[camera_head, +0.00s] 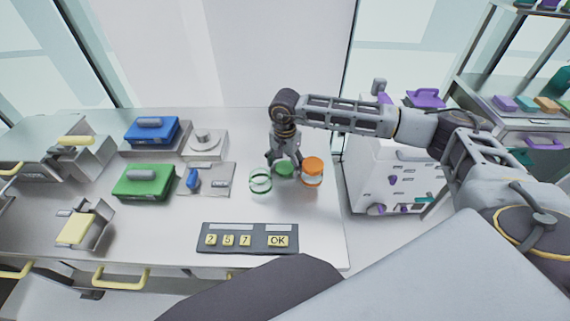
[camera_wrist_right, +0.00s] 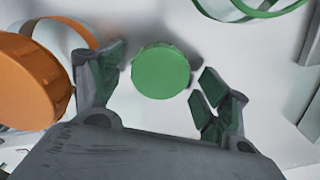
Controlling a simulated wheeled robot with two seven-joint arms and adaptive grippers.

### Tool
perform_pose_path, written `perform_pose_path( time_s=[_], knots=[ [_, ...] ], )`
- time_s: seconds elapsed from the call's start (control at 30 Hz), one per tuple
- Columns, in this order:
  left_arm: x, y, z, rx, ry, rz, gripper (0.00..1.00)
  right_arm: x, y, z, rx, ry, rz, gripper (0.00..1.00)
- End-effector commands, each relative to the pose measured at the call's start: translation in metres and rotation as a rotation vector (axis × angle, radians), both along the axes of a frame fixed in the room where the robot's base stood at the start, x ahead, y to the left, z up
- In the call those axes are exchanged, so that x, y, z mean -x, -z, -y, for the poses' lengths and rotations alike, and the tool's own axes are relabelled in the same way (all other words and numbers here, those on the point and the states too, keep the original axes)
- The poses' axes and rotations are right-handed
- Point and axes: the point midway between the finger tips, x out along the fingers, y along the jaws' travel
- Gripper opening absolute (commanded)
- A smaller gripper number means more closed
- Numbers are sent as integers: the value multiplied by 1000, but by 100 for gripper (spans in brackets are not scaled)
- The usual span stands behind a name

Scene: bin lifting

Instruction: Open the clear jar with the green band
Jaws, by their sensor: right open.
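The clear jar with the green band (camera_head: 260,181) stands upright on the bench, and its top looks uncovered. Its green ring (camera_wrist_right: 245,14) shows at the top edge of the right wrist view. A round green lid (camera_head: 285,169) is just right of the jar, apart from it; it also shows in the right wrist view (camera_wrist_right: 161,70). My right gripper (camera_head: 285,166) points down over the lid. Its fingers (camera_wrist_right: 155,88) are spread on either side of the lid with gaps. I cannot tell the lid's exact height above the bench. My left gripper is not in view.
A jar with an orange lid (camera_head: 312,171) stands close to my right gripper's fingers. A dark panel with yellow keys (camera_head: 247,239) lies in front. Blue (camera_head: 152,131) and green (camera_head: 143,181) handled blocks stand at left. A white drawer unit (camera_head: 385,175) is at right.

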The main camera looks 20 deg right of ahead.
Motion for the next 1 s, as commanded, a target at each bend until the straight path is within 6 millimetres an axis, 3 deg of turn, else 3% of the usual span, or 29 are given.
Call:
perform_pose_path(
  time_s=[0.37,1.0],
  knots=[
    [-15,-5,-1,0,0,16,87,0,-4,0,0,0,0,76],
    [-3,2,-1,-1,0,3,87,-1,-90,0,0,0,2,76]
  ],
)
